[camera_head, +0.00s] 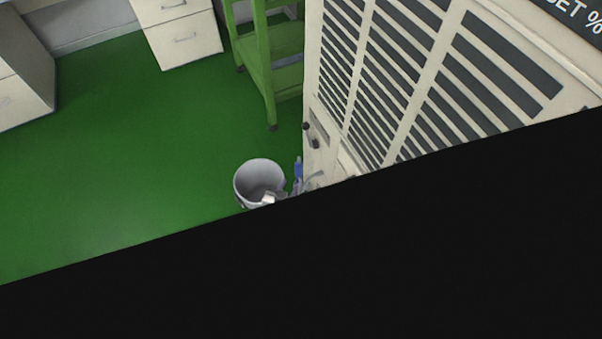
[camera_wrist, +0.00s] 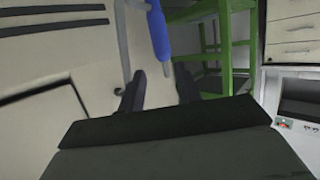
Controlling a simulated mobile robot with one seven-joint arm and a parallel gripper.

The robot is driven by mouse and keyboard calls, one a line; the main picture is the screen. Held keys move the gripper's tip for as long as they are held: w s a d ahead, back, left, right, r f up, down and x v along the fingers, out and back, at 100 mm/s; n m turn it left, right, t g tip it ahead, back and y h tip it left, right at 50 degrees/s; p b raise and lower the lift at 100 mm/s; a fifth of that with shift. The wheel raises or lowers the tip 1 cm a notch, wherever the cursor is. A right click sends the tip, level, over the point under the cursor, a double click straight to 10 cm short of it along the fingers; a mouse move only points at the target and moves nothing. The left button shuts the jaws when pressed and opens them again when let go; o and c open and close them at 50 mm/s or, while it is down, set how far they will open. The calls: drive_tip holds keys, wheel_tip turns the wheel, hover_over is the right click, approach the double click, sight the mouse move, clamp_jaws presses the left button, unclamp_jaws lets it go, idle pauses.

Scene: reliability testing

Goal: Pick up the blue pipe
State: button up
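The blue pipe (camera_wrist: 158,32) shows in the upper middle of the wrist view, with its lower end just beyond my fingertips. In the head view the blue pipe (camera_head: 298,169) is a small upright piece beside the cabinet's lower left corner. My gripper (camera_wrist: 160,86) is open, with its two dark fingers apart and nothing between them. The pipe's end lines up roughly with the gap between the fingers. I cannot tell the exact distance to it. In the head view the area below the pipe is cut off by a large black shape.
A large cream cabinet (camera_head: 340,100) with dark slats stands close beside the pipe. A thin grey bar (camera_wrist: 123,45) runs left of the pipe. A grey bucket (camera_head: 259,178) stands left of it. A green frame (camera_head: 262,75) stands behind. Green floor (camera_head: 120,160) is clear leftward.

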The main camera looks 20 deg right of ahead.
drive_tip(key=b+x, duration=0.1)
drive_tip(key=x, duration=0.2)
drive_tip(key=b+x, duration=0.2)
drive_tip(key=x, duration=0.2)
drive_tip(key=b+x, duration=0.2)
drive_tip(key=x, duration=0.2)
drive_tip(key=shift+s+a+f, duration=0.1)
drive_tip(key=shift+a+f, duration=0.1)
drive_tip(key=shift+f, duration=0.15)
drive_tip(key=shift+w+d, duration=0.3)
drive_tip(key=shift+w, duration=0.15)
clamp_jaws()
